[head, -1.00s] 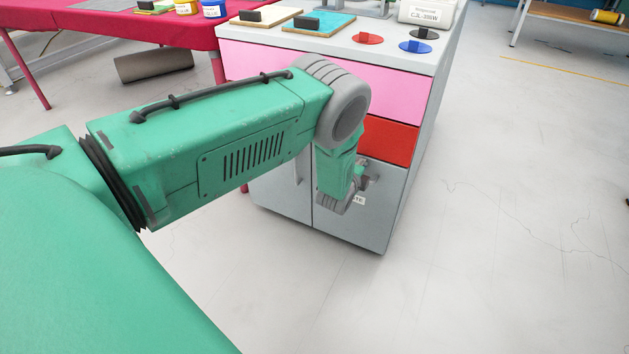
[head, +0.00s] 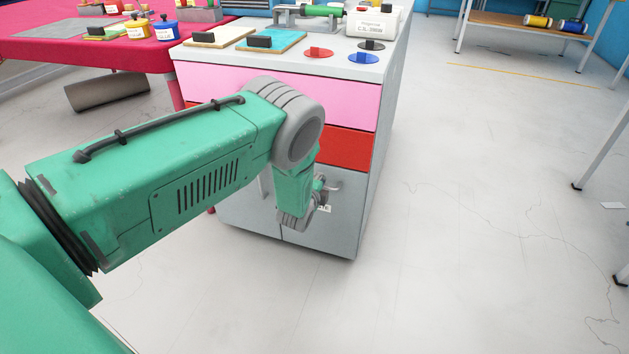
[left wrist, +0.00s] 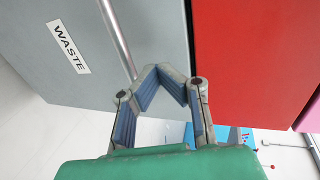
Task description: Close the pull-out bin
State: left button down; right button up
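The pull-out bin (head: 335,232) is the grey lower-right front of the cabinet, below the red drawer. Its WASTE label (left wrist: 69,47) and a thin metal bar handle (left wrist: 117,38) show in the left wrist view. I cannot tell whether the front stands slightly out. My left gripper (left wrist: 158,68) has its fingertips together in an arch in front of the grey front. The bar runs behind one finger. Nothing shows held between the fingers. In the head view my left wrist (head: 297,200) hides part of the front. My right gripper is not in view.
The cabinet has a red drawer (head: 345,148) and a pink drawer (head: 345,105) above the bin. Boards and coloured discs lie on its top (head: 345,68). A red-covered table (head: 70,45) stands at the left. Floor (head: 470,250) is clear to the right.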

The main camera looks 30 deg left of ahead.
pick_arm(q)
jog(key=s+d+r+n+g+h+p, duration=0.1)
jog(key=s+d+r+n+g+p, duration=0.2)
jog(key=s, duration=1.2)
jog(key=s+d+r+n+g+h+p, duration=0.1)
jog(key=s+d+r+n+g+p, duration=0.2)
jog(key=s, duration=1.3)
jog(key=s+d+r+n+g+h+p, duration=0.1)
jog(key=s+d+r+n+g+p, duration=0.2)
jog(key=s, duration=1.3)
jog(key=shift+s+d+r+n+g+p, duration=0.25)
jog(key=shift+d+n+g+p, duration=0.6)
jog(key=shift+n+g+p, duration=1.6)
pick_arm(e)
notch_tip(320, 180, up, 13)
jog(key=b, duration=0.1)
pick_arm(q)
jog(key=shift+d+r+n, duration=0.1)
jog(key=shift+d+n, duration=0.05)
jog(key=shift+n, duration=0.2)
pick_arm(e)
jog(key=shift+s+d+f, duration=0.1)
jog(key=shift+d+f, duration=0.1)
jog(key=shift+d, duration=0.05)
